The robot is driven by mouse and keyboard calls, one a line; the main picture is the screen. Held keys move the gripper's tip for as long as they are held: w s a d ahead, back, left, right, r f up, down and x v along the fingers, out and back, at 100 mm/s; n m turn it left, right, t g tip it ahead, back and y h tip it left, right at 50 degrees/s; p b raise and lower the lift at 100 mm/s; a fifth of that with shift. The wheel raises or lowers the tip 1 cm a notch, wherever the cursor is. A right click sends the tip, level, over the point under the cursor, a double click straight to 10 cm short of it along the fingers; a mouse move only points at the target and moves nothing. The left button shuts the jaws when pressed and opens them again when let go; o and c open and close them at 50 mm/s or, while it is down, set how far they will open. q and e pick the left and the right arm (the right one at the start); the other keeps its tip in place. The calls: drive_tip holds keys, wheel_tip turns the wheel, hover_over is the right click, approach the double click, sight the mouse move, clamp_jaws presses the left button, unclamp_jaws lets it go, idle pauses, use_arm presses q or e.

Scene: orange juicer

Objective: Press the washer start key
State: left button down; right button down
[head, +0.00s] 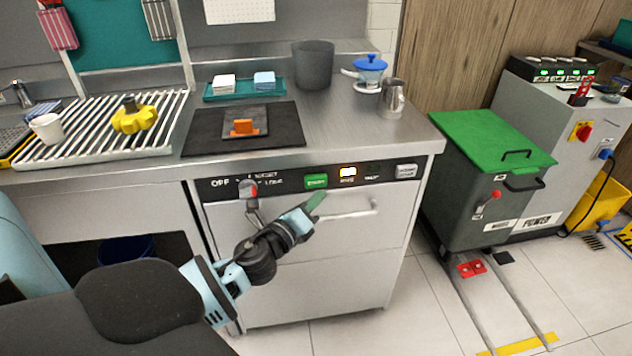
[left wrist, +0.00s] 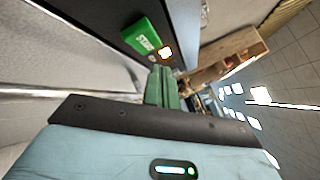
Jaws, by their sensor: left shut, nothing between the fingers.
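The washer (head: 300,270) is the grey steel unit under the counter, with a dark control strip along its top front. On the strip is the green start key (head: 316,181); it also shows in the left wrist view (left wrist: 145,40) with the word START. Right of it is a lit yellow-white lamp (head: 348,172). A knob with a red mark (head: 249,188) sits at the left of the strip. My left gripper (head: 318,200) is shut and empty, its green fingertips just below the start key. In the left wrist view the fingertips look apart from the key. My right gripper is not in view.
A bar handle (head: 350,212) crosses the washer front close to my left gripper. A grey key (head: 406,171) is at the strip's right end. The counter (head: 345,130) above carries a dark mat (head: 210,135). A green-lidded bin (head: 490,140) stands to the right.

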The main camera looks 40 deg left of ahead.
use_arm(q)
drive_tip(key=s+d, duration=0.2)
drive_tip(key=shift+s+d, duration=0.15)
drive_tip(key=shift+d, duration=0.2)
idle(0.8)
